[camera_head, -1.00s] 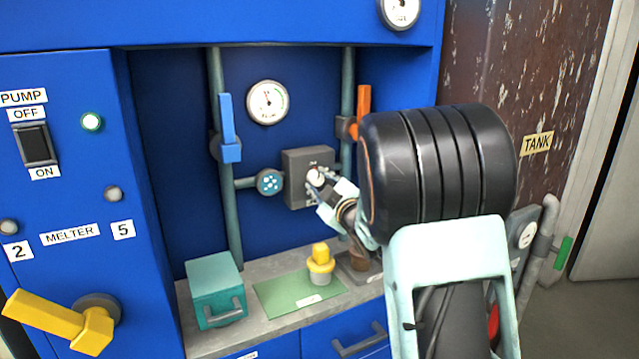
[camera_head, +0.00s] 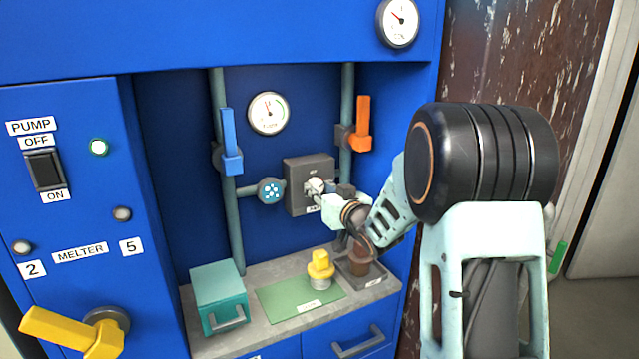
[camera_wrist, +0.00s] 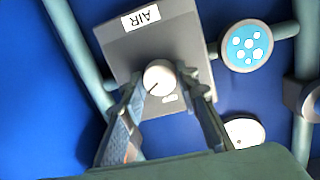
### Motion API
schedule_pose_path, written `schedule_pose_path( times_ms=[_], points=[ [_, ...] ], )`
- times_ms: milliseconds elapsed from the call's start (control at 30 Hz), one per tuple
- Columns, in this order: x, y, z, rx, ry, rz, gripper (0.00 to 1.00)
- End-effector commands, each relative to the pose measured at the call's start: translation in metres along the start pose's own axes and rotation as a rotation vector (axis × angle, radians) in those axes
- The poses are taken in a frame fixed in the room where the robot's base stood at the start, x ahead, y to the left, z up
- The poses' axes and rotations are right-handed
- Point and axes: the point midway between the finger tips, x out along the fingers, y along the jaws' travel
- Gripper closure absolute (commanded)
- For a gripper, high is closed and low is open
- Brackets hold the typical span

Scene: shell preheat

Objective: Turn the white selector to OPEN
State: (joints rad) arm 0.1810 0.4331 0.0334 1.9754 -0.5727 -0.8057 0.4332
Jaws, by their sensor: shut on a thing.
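The white selector (camera_head: 313,187) is a round knob on a grey box (camera_head: 296,208) at the back wall of the blue recess. In the wrist view the selector (camera_wrist: 160,76) has a dark pointer line toward its lower left. An AIR label (camera_wrist: 141,17) is on one edge of the box. Another small label is partly hidden beside the knob; I cannot read OPEN. My gripper (camera_head: 322,190) is shut on the selector. In the wrist view its fingers (camera_wrist: 164,86) stand on either side of the knob.
A blue lever (camera_head: 229,140) is left of the box, an orange lever (camera_head: 360,125) to its upper right. Below, the ledge holds a teal box (camera_head: 217,287), a yellow-topped item (camera_head: 320,266) and a brown cup (camera_head: 359,262).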

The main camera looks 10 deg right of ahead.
Motion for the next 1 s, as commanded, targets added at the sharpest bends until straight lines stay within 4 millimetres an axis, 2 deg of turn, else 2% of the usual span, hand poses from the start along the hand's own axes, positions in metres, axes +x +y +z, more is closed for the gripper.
schedule_pose_path(
  times_ms=[500,1000],
  points=[
    [-0.0007,0.0013,-0.0026,0.405,-0.029,-0.039,0.95],
    [0.0000,0.0002,0.0001,0.529,-0.037,-0.053,0.95]
  ],
)
